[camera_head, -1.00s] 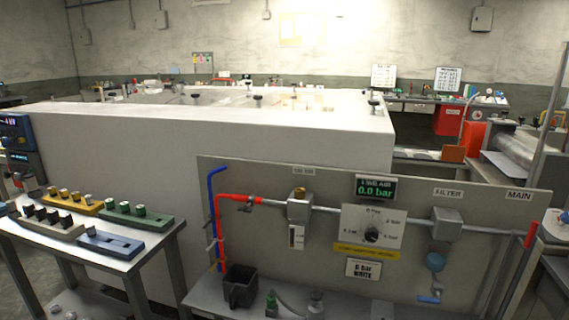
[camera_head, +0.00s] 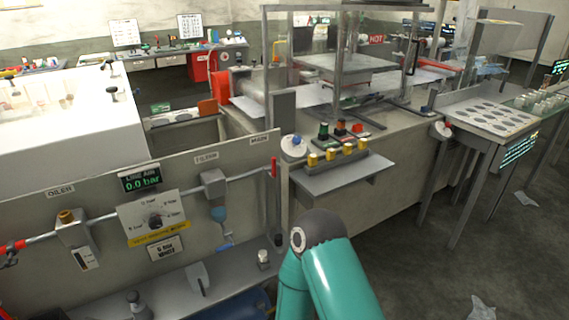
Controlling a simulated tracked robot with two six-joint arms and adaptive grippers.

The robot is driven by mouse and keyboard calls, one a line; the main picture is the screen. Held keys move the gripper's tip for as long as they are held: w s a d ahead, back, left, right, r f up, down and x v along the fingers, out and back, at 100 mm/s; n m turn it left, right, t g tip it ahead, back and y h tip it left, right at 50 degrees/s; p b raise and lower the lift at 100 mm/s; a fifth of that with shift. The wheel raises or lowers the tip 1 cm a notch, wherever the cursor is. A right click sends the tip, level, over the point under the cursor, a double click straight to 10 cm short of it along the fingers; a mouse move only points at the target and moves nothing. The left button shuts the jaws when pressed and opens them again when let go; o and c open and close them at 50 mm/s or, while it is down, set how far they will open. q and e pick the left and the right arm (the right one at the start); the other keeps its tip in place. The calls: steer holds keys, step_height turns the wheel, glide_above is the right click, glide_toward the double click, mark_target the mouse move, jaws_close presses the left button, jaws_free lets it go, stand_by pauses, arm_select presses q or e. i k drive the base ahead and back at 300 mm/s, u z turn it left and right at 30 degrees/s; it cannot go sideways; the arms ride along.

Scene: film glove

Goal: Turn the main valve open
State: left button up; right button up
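The main valve (camera_head: 274,167) shows as a red upright lever at the right end of the grey pipe, under the MAIN label (camera_head: 259,141) on the grey panel (camera_head: 100,185). The line air display (camera_head: 141,178) reads 0.0 bar. A teal arm link of mine with a dark joint rises at the bottom centre, in front of and to the right of the panel. Neither gripper shows.
A shelf (camera_head: 318,176) with several yellow-topped parts juts out right of the valve. A bench with a metal frame stands behind it. A perforated table (camera_head: 485,117) is at the right. The floor (camera_head: 420,265) at lower right is mostly clear, with some crumpled scraps.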

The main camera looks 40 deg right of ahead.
mark_target(273, 174)
steer(key=u, duration=1.5)
steer(key=i, duration=0.15)
steer(key=z, duration=3.5)
steer(key=i, duration=1.15)
steer(key=u, duration=1.05)
steer(key=k, duration=0.9)
